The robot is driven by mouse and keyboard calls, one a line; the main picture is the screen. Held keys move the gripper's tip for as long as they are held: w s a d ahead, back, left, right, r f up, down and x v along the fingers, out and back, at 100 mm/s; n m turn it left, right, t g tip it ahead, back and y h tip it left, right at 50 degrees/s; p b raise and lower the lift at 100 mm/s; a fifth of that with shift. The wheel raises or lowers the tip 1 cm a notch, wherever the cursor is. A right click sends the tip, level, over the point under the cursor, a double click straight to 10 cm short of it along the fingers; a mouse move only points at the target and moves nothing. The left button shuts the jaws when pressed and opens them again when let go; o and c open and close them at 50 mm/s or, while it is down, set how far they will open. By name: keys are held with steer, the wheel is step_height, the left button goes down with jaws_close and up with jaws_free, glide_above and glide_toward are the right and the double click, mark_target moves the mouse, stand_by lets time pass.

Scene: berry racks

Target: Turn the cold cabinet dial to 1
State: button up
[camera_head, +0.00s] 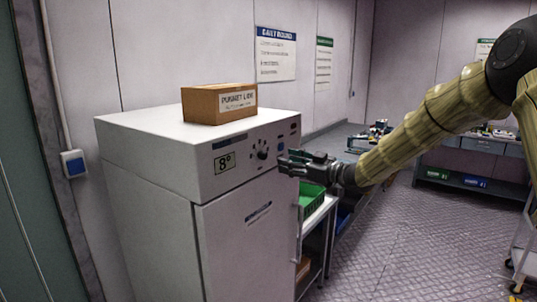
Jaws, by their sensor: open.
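The white cold cabinet (140,165) stands at left centre. Its black dial (262,153) sits on the upper front panel, with marks around it too small to read. The dial's exact setting is too small to tell.
A cardboard box (203,105) labelled "Punnet Lids" sits on the cabinet top. A green crate (311,197) stands on a shelf unit right of the cabinet, behind my gripper. A workbench (477,146) is at the back right. The floor (400,240) in the middle is clear.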

mark_target(265, 155)
steer(key=p+x, duration=0.3)
steer(key=x, duration=0.5)
steer(key=shift+w+a, duration=0.2)
steer(key=shift+a, duration=0.05)
steer(key=shift+c, duration=0.4)
steer(key=c, duration=0.9)
